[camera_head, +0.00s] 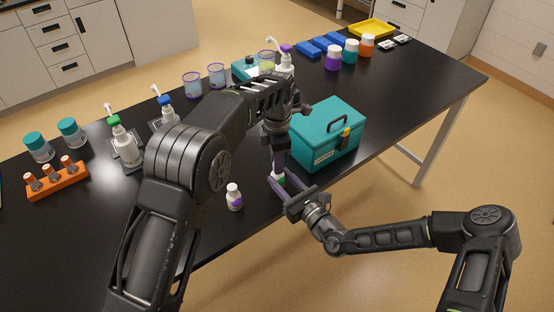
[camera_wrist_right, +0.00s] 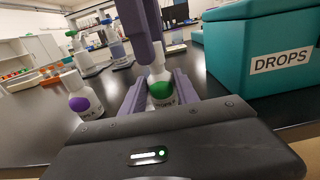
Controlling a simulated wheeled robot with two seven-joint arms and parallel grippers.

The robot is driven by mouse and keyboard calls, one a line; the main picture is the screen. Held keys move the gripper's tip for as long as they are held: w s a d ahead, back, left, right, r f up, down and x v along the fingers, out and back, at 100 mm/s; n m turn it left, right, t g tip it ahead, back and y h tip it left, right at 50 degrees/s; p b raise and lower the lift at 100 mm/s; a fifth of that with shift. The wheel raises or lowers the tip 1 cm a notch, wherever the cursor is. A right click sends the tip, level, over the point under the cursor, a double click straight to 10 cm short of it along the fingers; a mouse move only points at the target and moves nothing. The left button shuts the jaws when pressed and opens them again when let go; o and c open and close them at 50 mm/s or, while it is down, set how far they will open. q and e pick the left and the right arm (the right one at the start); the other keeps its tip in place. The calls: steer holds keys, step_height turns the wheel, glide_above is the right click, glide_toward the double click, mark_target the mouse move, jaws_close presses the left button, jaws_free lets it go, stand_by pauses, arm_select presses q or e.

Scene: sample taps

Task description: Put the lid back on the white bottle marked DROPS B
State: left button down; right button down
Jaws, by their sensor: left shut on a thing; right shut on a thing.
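A white bottle with a green band (camera_wrist_right: 161,91) stands upright between the purple fingers of my right gripper (camera_wrist_right: 158,88), which is shut on it near the table's front edge. In the head view, the bottle (camera_head: 278,177) shows small between the fingers of the right gripper (camera_head: 281,183). Its printed mark is too small to read fully. My left gripper (camera_head: 277,157) points down from above, its fingers shut on the white lid at the bottle's top. The fingers mostly hide the lid, so I cannot tell whether it is seated.
A white bottle with a purple mark (camera_head: 234,197) stands to the left, also in the right wrist view (camera_wrist_right: 80,97). A teal box (camera_head: 327,134) labelled DROPS stands close on the right. Pump bottles (camera_head: 124,143) and an orange rack (camera_head: 57,181) stand farther left.

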arm_select(q)
steer(key=shift+f, duration=0.4)
